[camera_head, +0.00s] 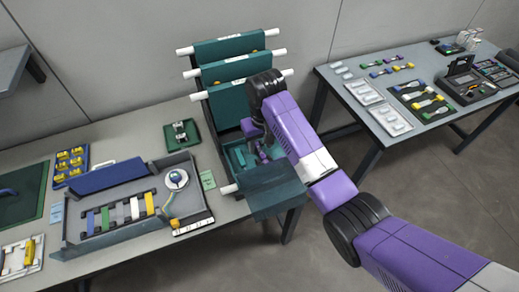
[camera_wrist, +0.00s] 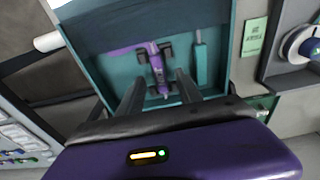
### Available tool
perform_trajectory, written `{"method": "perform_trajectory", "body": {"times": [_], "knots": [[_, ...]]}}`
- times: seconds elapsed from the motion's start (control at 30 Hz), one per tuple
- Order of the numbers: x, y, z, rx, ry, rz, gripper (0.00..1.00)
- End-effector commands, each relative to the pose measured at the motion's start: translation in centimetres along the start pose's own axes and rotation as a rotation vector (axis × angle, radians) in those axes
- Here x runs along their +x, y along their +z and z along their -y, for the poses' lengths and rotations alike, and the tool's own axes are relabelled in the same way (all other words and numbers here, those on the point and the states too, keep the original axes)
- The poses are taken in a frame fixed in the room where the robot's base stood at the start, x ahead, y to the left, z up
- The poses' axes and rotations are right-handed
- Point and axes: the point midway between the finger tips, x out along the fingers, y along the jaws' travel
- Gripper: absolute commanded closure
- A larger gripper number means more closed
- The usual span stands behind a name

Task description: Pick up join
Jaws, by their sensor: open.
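The join appears to be the small purple piece with black parts (camera_wrist: 154,60), lying in a teal tray-like compartment (camera_wrist: 105,68) in the wrist view. A narrow teal piece (camera_wrist: 199,62) lies beside it to the right. My gripper (camera_wrist: 158,86) is open, its two dark fingers reaching over the compartment on either side of the purple piece's near end. I cannot tell whether they touch it. In the head view my gripper (camera_head: 256,132) is over the teal rack's lower compartment (camera_head: 234,160), and my arm hides part of it.
Teal panels on white rods (camera_head: 230,47) rise behind my gripper. A grey tray (camera_head: 205,219) with coloured strips and a white reel (camera_head: 177,179) stands to the left. A second table (camera_head: 440,117) with tools stands at the right, across a floor gap.

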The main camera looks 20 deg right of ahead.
Motion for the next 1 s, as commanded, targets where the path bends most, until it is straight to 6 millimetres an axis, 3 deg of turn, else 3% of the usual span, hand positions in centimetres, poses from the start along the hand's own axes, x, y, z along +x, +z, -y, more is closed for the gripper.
{"method": "perform_trajectory", "body": {"times": [0.17, 0.43, 0.6, 0.67, 1.0], "knots": [[1.8, 0.0, 0.0, 0.0, 0.001, 0.001, 0.58], [2.1, 0.0, 0.0, -0.001, 0.0, -0.002, 0.58], [2.1, 0.0, 0.0, -0.001, 0.0, -0.002, 0.92], [2.1, 0.0, 0.0, -0.001, 0.0, -0.002, 1.0], [2.0, 0.0, 0.0, -0.001, 0.0, -0.002, 1.0]]}}
